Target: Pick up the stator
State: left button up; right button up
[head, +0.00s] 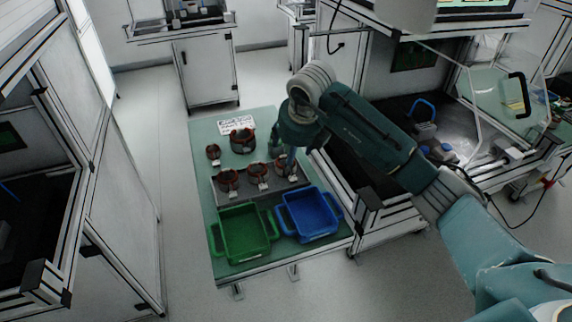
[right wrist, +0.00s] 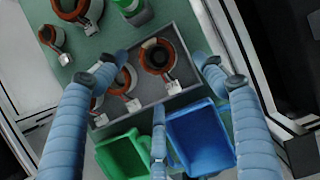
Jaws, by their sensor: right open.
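Several copper-wound stators are on the table. Three sit in a row in a grey tray (head: 242,198): a left one (head: 228,179), a middle one (head: 259,172) and a right one, partly hidden by my gripper in the head view. In the right wrist view, the right stator (right wrist: 157,57) lies between my spread fingers, and the middle stator (right wrist: 124,80) is beside the left finger. A larger stator (head: 242,140) and a small one (head: 213,153) stand behind the tray. My right gripper (head: 283,154) is open and empty, over the right stator. My left gripper is not in view.
A green bin (head: 243,232) and a blue bin (head: 309,214) stand at the table's front, beside the tray. A white printed sheet (head: 237,123) lies at the back. A green object (right wrist: 137,12) shows behind the tray. A workstation with a dark surface adjoins at right.

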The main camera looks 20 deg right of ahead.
jog(key=shift+w+f, duration=0.2)
jog(key=shift+f, duration=0.2)
jog(key=shift+w+f, duration=0.2)
jog(key=shift+f, duration=0.05)
jog(key=p+x, duration=0.2)
jog(key=x, duration=0.2)
jog(key=shift+w+f, duration=0.15)
jog(key=shift+f, duration=0.15)
jog(key=c, duration=1.5)
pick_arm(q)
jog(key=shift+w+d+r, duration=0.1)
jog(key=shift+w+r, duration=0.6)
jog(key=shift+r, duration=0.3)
